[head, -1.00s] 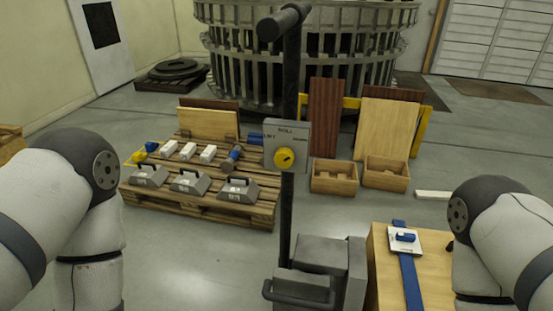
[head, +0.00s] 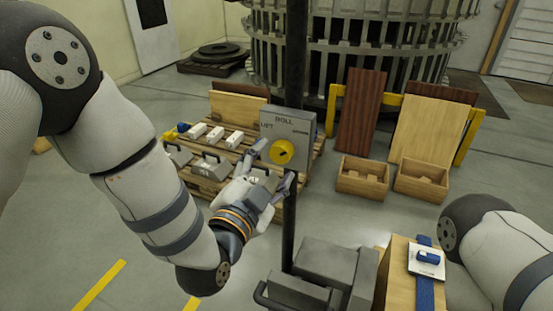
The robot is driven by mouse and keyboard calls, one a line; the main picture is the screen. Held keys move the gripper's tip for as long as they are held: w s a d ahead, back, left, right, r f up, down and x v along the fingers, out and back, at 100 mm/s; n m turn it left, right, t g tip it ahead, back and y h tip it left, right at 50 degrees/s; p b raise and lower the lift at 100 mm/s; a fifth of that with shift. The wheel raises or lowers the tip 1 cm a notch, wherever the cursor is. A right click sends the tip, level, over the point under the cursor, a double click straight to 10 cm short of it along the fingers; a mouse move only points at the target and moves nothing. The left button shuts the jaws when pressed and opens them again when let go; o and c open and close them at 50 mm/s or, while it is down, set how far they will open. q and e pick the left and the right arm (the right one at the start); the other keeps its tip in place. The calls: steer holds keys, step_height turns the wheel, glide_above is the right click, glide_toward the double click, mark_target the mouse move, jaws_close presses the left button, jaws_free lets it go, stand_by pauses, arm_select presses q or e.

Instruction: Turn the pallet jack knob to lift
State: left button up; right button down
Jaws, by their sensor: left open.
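The yellow knob (head: 281,152) sits on a grey control plate (head: 302,131) marked LIFT, ROLL and a third word at the right, partly legible. The plate is fixed to the dark upright post (head: 289,215) of the pallet jack (head: 318,270). My left gripper (head: 268,166) is open just below and in front of the knob, with one finger to its lower left and the other to its lower right. I cannot tell if either finger touches the plate. My right gripper is out of view; only my right arm shows at the lower right.
A wooden pallet (head: 288,208) with grey weights and white blocks stands behind my left gripper. Two wooden boxes (head: 362,180) and leaning boards (head: 430,120) stand to the right. A wooden stand (head: 394,280) with a blue strap is at the lower right.

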mark_target(279, 156)
arm_select(q)
steer(key=shift+x, duration=1.55)
steer(key=shift+c, duration=0.6)
steer(key=c, duration=1)
steer(key=shift+c, duration=0.2)
